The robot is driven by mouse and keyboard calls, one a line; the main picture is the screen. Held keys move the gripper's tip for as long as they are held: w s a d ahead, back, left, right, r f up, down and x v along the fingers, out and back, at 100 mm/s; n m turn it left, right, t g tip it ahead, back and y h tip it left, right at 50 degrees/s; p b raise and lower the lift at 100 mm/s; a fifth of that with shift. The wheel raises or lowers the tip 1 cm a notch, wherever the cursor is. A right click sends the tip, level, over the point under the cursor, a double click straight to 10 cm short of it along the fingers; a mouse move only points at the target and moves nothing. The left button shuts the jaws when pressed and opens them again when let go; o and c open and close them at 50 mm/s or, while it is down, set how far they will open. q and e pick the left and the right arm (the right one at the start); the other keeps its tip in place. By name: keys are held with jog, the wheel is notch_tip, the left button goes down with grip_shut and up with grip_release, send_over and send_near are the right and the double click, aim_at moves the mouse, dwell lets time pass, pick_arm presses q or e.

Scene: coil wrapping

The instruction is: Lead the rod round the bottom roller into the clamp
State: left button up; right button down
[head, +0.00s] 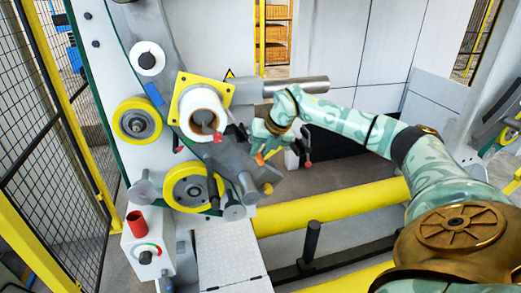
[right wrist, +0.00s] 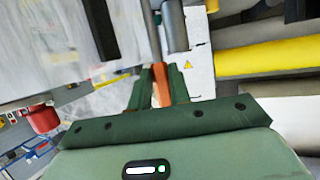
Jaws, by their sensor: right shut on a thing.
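My right gripper (head: 258,143) is in the middle of the head view, right of the white core roll (head: 203,112). In the right wrist view its fingers (right wrist: 160,88) are shut on an orange piece (right wrist: 161,84), which I take for the rod's end. A grey bar shows just above it, but whether they join is unclear. The lower yellow-rimmed roller (head: 193,187) is below and left of the gripper, apart from it. I cannot tell for sure which part is the clamp. My left gripper is not in view.
A second yellow-rimmed roller (head: 137,121) sits higher on the left. A grey cylinder (head: 296,86) juts out above my right gripper. A yellow rail (head: 330,207) crosses below. A red cup-like part (head: 136,223) tops the control box (head: 148,251). Mesh fencing stands at left.

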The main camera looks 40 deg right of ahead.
jog(key=w+a+f+b, duration=0.2)
jog(key=a+f+b, duration=0.1)
jog(key=f, duration=0.6)
jog(key=shift+a+b, duration=0.2)
jog(key=shift+b, duration=0.55)
dwell(0.5)
jog(key=w+a+f+b, duration=0.2)
jog(key=a+f, duration=0.1)
jog(key=f, duration=0.3)
jog(key=shift+a+b, duration=0.3)
jog(key=shift+a, duration=0.1)
dwell(0.5)
